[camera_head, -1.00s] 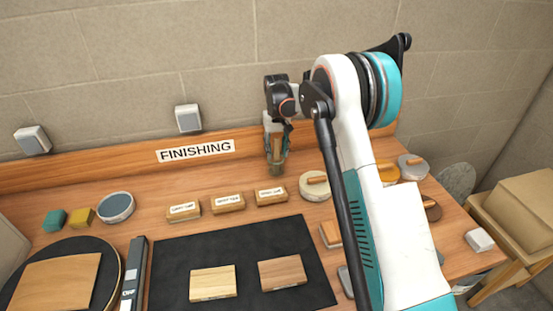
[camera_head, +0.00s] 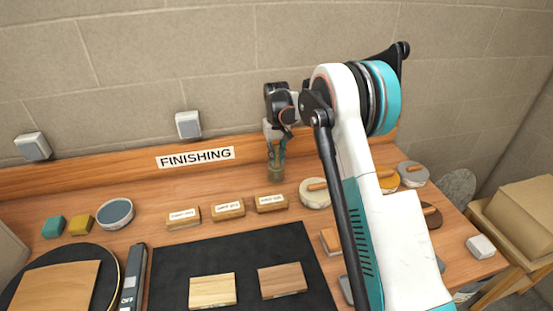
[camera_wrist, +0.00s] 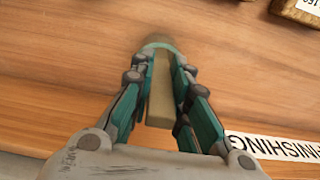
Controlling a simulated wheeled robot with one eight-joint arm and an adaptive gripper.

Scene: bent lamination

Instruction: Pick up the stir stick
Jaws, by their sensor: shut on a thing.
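The stir stick (camera_wrist: 161,95) is a pale tan, flat strip between my fingers in the wrist view. The stick cannot be made out clearly in the head view.
A black mat (camera_head: 245,250) with two wood samples lies nearer. The FINISHING sign (camera_head: 195,157) is on the back board.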

